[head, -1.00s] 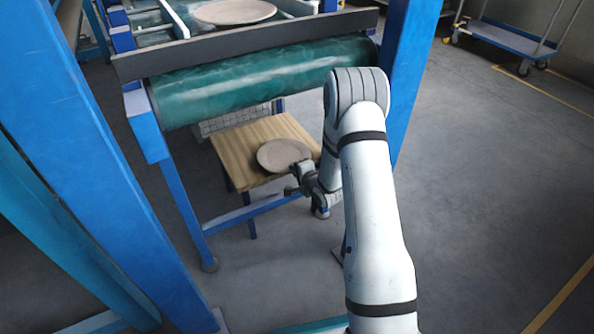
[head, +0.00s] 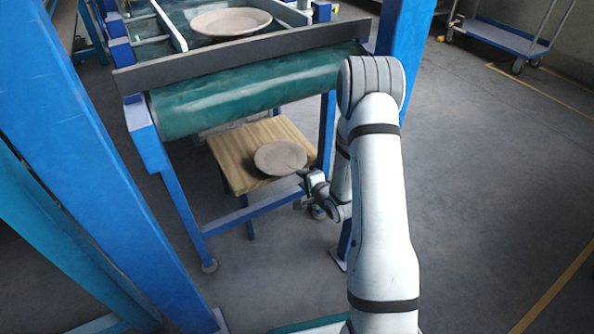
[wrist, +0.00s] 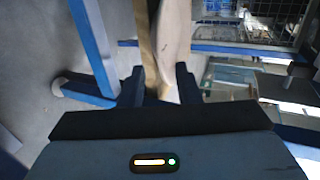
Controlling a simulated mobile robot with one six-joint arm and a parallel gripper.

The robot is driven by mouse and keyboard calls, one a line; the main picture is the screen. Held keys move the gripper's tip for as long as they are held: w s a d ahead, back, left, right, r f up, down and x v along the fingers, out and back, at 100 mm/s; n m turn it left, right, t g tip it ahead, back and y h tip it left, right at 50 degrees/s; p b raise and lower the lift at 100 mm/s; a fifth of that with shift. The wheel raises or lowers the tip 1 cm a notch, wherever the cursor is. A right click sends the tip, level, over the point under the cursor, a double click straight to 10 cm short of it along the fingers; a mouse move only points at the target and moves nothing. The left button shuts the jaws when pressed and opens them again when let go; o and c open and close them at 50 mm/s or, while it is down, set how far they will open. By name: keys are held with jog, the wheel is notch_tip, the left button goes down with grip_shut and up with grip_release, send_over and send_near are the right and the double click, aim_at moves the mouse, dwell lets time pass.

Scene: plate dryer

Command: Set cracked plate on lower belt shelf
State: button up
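A round pale brown plate (head: 280,157) lies flat on the wooden lower shelf (head: 232,160) under the green belt roller, near the shelf's right edge. Any crack is too small to make out.
A second plate (head: 231,22) lies on the upper belt. The green roller (head: 245,95) and a dark crossbar (head: 245,55) overhang the shelf. A blue post (head: 400,70) stands close to my arm. Floor on the right is clear up to a cart (head: 505,38).

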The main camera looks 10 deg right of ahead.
jog(key=s+d+r+n+g+h, duration=0.1)
jog(key=s+r+n+g+h, duration=0.4)
jog(key=s+r+n, duration=0.5)
jog(key=s+r+g, duration=0.2)
jog(key=s+r, duration=0.5)
jog(key=r, duration=0.1)
jog(key=shift+d+r+g+p, duration=0.3)
jog(key=shift+g+p, duration=0.1)
jog(key=s+a+r+n+g, duration=0.1)
jog(key=s, duration=0.3)
jog(key=s+a+r+n+g, duration=0.1)
jog(key=s+r, duration=0.1)
jog(key=s, duration=0.3)
jog(key=s+a+r+n+g, duration=0.1)
jog(key=s+r+n, duration=0.1)
jog(key=s, duration=0.2)
jog(key=shift+s+a+r+g+y, duration=0.15)
jog(key=shift+r+g+y, duration=0.1)
jog(key=shift+g+y, duration=0.15)
jog(key=shift+c, duration=0.5)
jog(key=shift+s+r, duration=0.1)
jog(key=shift+s, duration=0.15)
jog(key=shift+c, duration=0.7)
grip_shut()
